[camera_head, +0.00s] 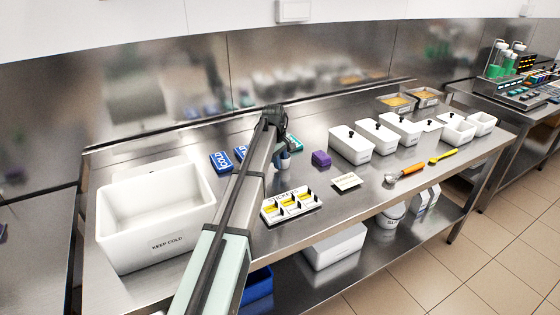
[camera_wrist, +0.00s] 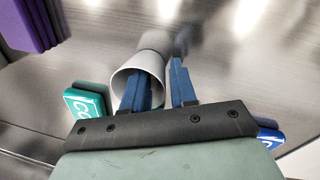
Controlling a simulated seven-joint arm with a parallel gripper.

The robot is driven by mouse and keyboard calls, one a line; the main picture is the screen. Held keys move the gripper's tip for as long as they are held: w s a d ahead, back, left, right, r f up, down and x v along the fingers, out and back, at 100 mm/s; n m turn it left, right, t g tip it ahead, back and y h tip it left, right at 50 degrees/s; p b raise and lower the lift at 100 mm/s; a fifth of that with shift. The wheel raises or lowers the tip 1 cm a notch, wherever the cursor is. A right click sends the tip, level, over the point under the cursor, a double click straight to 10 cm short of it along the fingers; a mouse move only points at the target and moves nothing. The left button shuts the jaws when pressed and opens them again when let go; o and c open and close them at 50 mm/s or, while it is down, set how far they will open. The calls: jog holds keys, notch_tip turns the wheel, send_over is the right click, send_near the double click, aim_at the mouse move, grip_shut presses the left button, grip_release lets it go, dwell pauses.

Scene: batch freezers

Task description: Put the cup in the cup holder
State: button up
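A light grey-white cup (camera_wrist: 155,62) stands on the steel table with its open mouth toward my wrist camera. In the head view the cup (camera_head: 284,163) shows small beneath my gripper (camera_head: 281,152). In the wrist view my gripper (camera_wrist: 160,78) has its blue fingers apart. One finger reaches inside the cup's mouth and the other is outside, with the cup's wall between them. A gap shows beside the wall, so it does not look clamped. I cannot pick out a cup holder for certain. A purple block (camera_head: 320,159) stands right of the cup; it also shows in the wrist view (camera_wrist: 28,22).
Blue COLD packs (camera_head: 221,162) and a teal pack (camera_head: 295,144) lie near the cup. A white KEEP COLD bin (camera_head: 155,222) stands left.

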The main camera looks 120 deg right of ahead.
jog(key=shift+o, duration=0.5)
jog(key=shift+r, duration=0.1)
jog(key=shift+o, duration=0.4)
notch_tip(320, 180, up, 12)
jog(key=w, duration=0.1)
jog(key=shift+w+a, duration=0.25)
jog(key=shift+w, duration=0.15)
